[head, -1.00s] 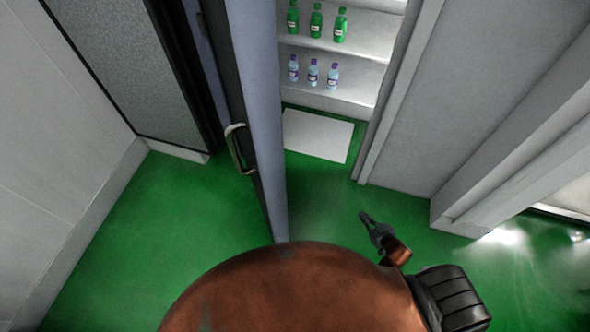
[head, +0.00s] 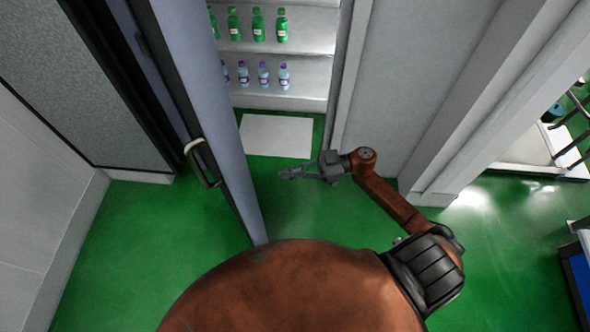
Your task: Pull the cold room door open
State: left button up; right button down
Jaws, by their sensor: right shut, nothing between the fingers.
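The cold room door (head: 203,95) stands open, swung out to the left of the doorway, seen nearly edge-on. Its metal handle (head: 203,163) is on the left face. My right gripper (head: 284,173) is shut and empty. It is in front of the doorway, to the right of the door's edge and apart from the handle. My left gripper is not in view.
Inside the cold room, shelves (head: 300,57) hold green bottles (head: 258,25) and clear bottles with purple caps (head: 264,74). A white mat (head: 276,135) lies on the green floor past the doorway. A grey wall (head: 430,80) stands to the right.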

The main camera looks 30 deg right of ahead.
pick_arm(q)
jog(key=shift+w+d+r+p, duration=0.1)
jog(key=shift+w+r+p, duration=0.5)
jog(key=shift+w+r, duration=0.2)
pick_arm(e)
jog(key=x, duration=0.8)
jog(key=shift+a, duration=0.25)
